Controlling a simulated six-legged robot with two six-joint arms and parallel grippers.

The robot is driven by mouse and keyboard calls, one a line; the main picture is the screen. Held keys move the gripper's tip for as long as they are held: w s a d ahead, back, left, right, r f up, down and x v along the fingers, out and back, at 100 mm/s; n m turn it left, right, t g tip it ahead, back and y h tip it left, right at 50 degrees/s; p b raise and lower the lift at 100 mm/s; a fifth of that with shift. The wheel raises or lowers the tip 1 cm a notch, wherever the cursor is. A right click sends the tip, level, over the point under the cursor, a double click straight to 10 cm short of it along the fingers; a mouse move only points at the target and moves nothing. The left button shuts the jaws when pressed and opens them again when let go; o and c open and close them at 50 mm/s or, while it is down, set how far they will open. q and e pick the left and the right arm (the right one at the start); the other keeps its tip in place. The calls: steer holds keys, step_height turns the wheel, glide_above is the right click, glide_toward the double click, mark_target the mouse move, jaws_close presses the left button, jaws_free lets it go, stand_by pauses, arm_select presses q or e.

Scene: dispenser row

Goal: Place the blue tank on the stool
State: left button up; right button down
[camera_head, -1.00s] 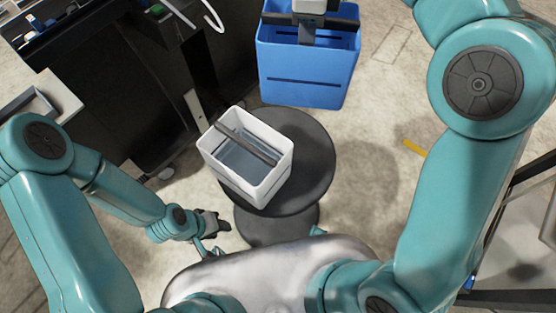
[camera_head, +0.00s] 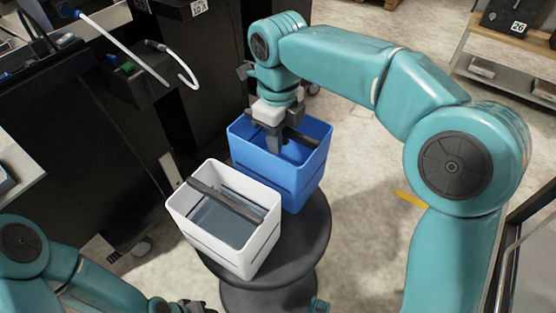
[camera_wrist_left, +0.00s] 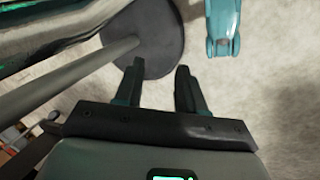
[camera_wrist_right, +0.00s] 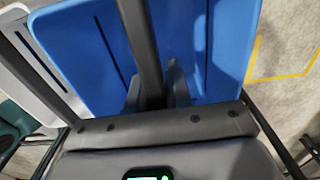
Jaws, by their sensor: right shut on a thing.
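The blue tank (camera_head: 304,182) is upright at the far side of the round dark stool (camera_head: 318,236), behind and right of the white tank. I cannot tell whether its bottom touches the stool top. My right gripper (camera_head: 277,142) is shut on the bar across the blue tank's open top. In the right wrist view the fingers (camera_wrist_right: 153,85) close around that bar, and the blue tank (camera_wrist_right: 215,45) fills much of the picture. My left gripper (camera_wrist_left: 160,75) is empty with its fingers apart, low beside the stool (camera_wrist_left: 155,35).
A white tank (camera_head: 222,238) with a dark bar and clear contents stands on the near left of the stool. Black cabinets with a white hose (camera_head: 178,62) stand at the left. A shelf (camera_head: 510,55) is at the back right. Open floor lies right of the stool.

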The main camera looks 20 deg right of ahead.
step_height(320, 180, down, 5)
steer(key=shift+r+b, duration=0.1)
steer(key=shift+b, duration=0.8)
steer(key=shift+r, duration=0.1)
steer(key=c, duration=1.5)
jaws_free()
steer(key=shift+f, duration=0.25)
steer(key=o, duration=0.5)
steer(key=shift+c, duration=0.2)
step_height(320, 180, up, 12)
steer(key=p, duration=0.5)
steer(key=shift+r, duration=0.25)
